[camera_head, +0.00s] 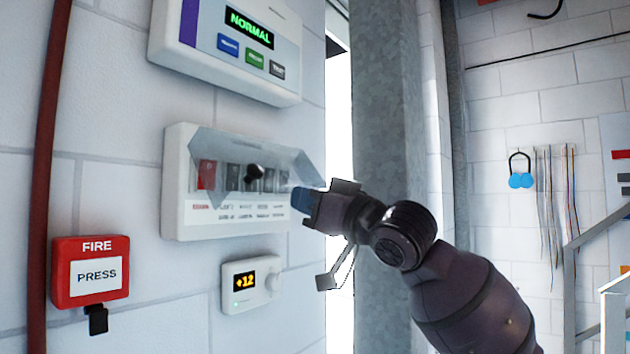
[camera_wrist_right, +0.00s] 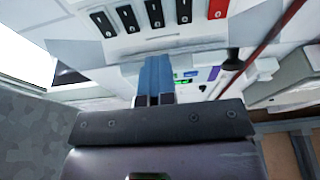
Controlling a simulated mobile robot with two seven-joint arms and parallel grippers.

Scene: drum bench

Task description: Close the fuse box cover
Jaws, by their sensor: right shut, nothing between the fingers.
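The fuse box (camera_head: 180,215) is a white panel on the wall with a row of switches, one of them red. Its see-through cover (camera_head: 308,172) stands out at an angle in front of the switches, and a black knob (camera_head: 254,172) sits on it. The switches also show in the right wrist view, near the top, with part of the clear cover (camera_wrist_right: 75,50). My right gripper (camera_head: 298,199) is shut and empty, its blue fingertips at the box's lower right, by the cover's edge. In the wrist view the fingers (camera_wrist_right: 155,75) are together; contact with the cover is unclear. My left gripper is not in view.
A panel reading NORMAL (camera_head: 225,65) hangs above the box. A small thermostat (camera_head: 251,284) is below, and a red FIRE box (camera_head: 90,272) at lower left. A grey metal column (camera_head: 385,100) stands behind my right arm.

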